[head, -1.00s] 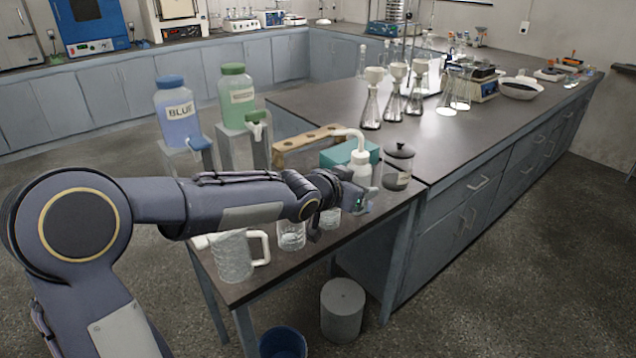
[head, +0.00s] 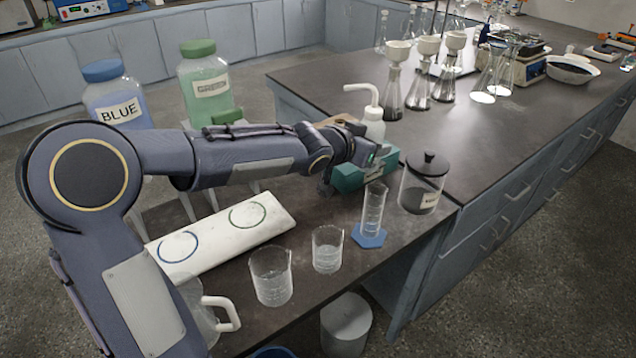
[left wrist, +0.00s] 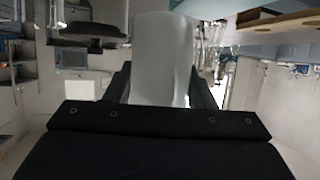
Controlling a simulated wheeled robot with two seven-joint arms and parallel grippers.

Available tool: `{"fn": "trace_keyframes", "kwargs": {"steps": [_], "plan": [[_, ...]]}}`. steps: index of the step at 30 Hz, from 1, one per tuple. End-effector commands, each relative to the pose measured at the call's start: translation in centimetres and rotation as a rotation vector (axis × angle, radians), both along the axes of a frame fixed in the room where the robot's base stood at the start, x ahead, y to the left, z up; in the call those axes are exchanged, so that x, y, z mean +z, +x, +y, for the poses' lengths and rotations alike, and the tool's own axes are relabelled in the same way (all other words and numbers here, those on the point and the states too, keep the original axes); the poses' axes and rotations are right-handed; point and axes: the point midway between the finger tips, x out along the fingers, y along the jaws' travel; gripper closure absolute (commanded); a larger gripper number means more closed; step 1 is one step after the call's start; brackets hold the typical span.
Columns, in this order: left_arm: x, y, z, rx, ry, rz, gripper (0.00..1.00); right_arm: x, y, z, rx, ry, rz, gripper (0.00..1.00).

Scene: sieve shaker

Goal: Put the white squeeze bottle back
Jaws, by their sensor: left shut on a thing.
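The white squeeze bottle (head: 374,128), with its bent spout, stands out above my left gripper (head: 374,160) in the head view. The gripper is shut on its body. In the left wrist view the pale bottle body (left wrist: 162,60) fills the space between the fingers. A teal block (head: 348,180) lies below and around the gripper; I cannot tell whether the bottle's hidden base touches it. My right gripper is not in view.
A graduated cylinder with blue base (head: 369,238) and a black-lidded jar (head: 423,185) stand close to the gripper. Two beakers (head: 270,278) and a white mat with two rings (head: 270,222) are nearer. Flasks with funnels (head: 391,90) stand on the bench behind.

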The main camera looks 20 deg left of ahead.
Motion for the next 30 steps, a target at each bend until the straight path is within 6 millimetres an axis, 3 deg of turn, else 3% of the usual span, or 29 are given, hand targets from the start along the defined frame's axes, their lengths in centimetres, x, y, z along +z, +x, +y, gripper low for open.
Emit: {"fn": "trace_keyframes", "kwargs": {"steps": [1, 8, 9, 12, 23, 30], "plan": [[0.3, -0.4, 1.4, 0.008, 0.001, 0.005, 0.56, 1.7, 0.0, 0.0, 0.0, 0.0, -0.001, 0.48], [-2.4, -2.4, 6.5, 0.007, 0.0, 0.005, 0.56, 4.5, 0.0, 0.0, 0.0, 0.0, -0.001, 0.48], [-4.0, -2.6, 7.0, 0.004, -0.001, 0.005, 0.56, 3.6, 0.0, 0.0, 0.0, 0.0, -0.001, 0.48], [-5.9, -3.1, 8.3, 0.002, -0.002, 0.004, 0.56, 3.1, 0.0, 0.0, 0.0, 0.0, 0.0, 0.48], [-8.4, -3.9, 10.4, 0.0, -0.001, 0.0, 0.56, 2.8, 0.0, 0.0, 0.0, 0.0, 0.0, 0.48], [-11.9, -4.0, 10.6, -0.001, -0.002, 0.001, 0.56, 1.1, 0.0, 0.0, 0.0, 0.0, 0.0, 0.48]]}}
